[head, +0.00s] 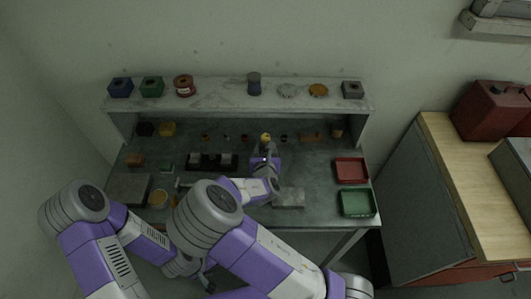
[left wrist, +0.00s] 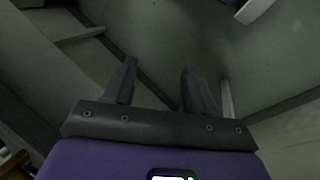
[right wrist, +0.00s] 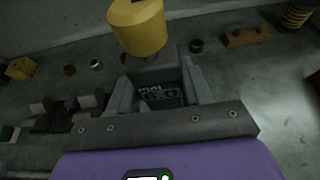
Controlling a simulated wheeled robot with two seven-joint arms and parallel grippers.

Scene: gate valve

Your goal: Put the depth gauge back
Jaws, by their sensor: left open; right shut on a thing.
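My right gripper (right wrist: 156,72) is shut on a dark grey block-like body with a yellow cylindrical top (right wrist: 138,28), which I take to be the depth gauge. In the head view its yellow top (head: 265,137) shows just beyond the right gripper, over the rear middle of the bench. I cannot tell whether its far end touches anything. My left gripper (left wrist: 160,66) is open and empty, low in front of the bench, with only floor and bench legs around it. In the head view the left gripper (head: 207,284) is partly hidden by my arms.
The bench (head: 310,220) carries a red tray (head: 352,170) and a green tray (head: 357,203) at the right. A dark rack with light blocks (head: 212,161) lies left of the right gripper. Small parts line the back under a shelf (head: 220,98). A wooden-topped cabinet (head: 460,170) stands right.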

